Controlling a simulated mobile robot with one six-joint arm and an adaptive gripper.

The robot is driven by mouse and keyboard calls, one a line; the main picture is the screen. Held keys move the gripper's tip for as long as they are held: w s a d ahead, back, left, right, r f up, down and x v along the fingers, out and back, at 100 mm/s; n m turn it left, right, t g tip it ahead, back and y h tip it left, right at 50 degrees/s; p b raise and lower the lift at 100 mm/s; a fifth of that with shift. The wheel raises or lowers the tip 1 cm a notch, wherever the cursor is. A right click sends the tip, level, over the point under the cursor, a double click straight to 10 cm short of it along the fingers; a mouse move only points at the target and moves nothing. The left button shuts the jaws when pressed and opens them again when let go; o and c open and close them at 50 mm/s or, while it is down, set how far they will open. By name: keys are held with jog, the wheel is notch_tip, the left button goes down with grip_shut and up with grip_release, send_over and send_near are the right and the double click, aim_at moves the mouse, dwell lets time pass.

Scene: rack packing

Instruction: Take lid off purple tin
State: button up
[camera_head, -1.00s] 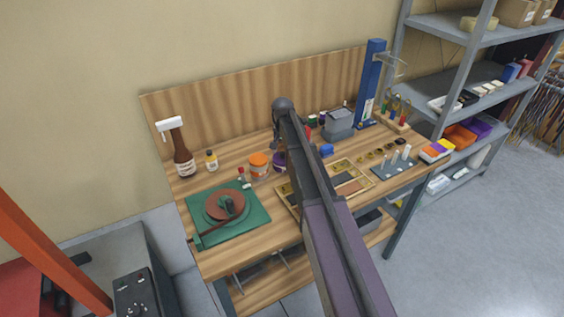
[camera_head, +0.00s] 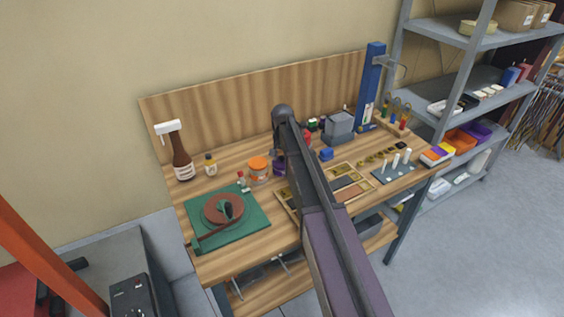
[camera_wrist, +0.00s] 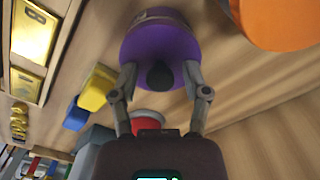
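The purple tin (camera_wrist: 172,45) fills the upper middle of the wrist view, with a dark round knob (camera_wrist: 160,76) on its lid. My gripper (camera_wrist: 160,71) is open above the lid, one finger on each side of the knob, with a gap to it on both sides. Whether the fingertips touch the lid I cannot tell. In the head view the purple tin (camera_head: 279,169) is mostly hidden behind my arm and gripper. The lid appears to be on the tin.
An orange-lidded jar (camera_head: 258,168) stands close left of the tin. A wooden compartment tray (camera_head: 345,170) lies to the right, with a blue block (camera_head: 326,154) near it. A green mat (camera_head: 252,220) with a brown disc lies at the front left. A grey box (camera_head: 339,125) stands behind.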

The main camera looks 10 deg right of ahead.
aim_at(282, 157)
grip_shut()
jog(key=shift+r, duration=0.1)
notch_tip(282, 157, up, 3)
jog(key=p, duration=0.3)
jog(key=s+a+r+p, duration=0.1)
jog(key=s+p, duration=0.1)
jog(key=s, duration=1.4)
jog(key=shift+a+r, duration=0.4)
